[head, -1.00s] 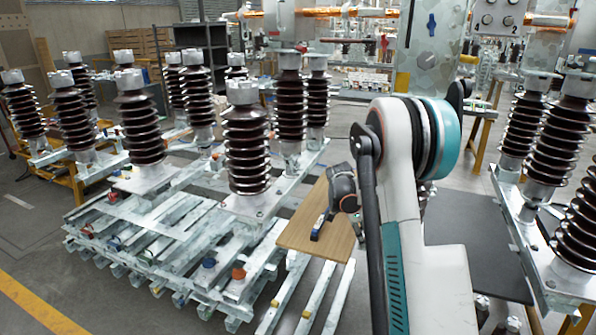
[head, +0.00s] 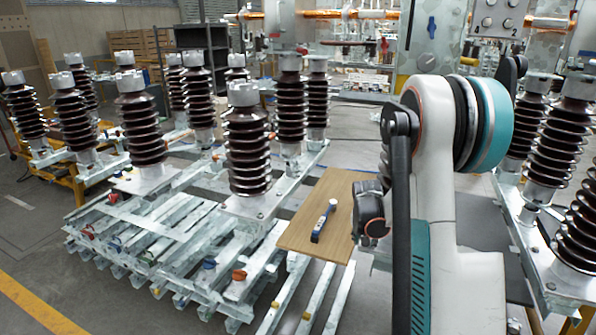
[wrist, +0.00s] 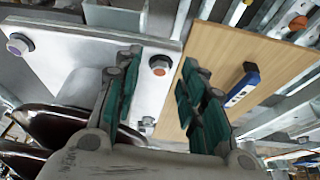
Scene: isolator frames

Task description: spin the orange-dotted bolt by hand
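In the wrist view, the orange-dotted bolt (wrist: 160,65) sits near the edge of a pale metal base plate (wrist: 62,72). My gripper (wrist: 160,62) is open, its two green-padded fingers apart and empty. The bolt shows between the fingertips in the picture; I cannot tell how far beyond them it is, and no contact shows. A second bolt (wrist: 18,45) with a bluish-purple dot is at the plate's left corner. In the head view, my arm hides the orange-dotted bolt and my fingers.
A wooden board (head: 296,232) carries a blue-and-white tool (head: 324,221), right of the bolt in the wrist view. Dark ribbed insulators (head: 247,150) stand on metal frames at the left, with more at the right. Dark insulator discs (wrist: 55,125) lie close at the wrist view's lower left.

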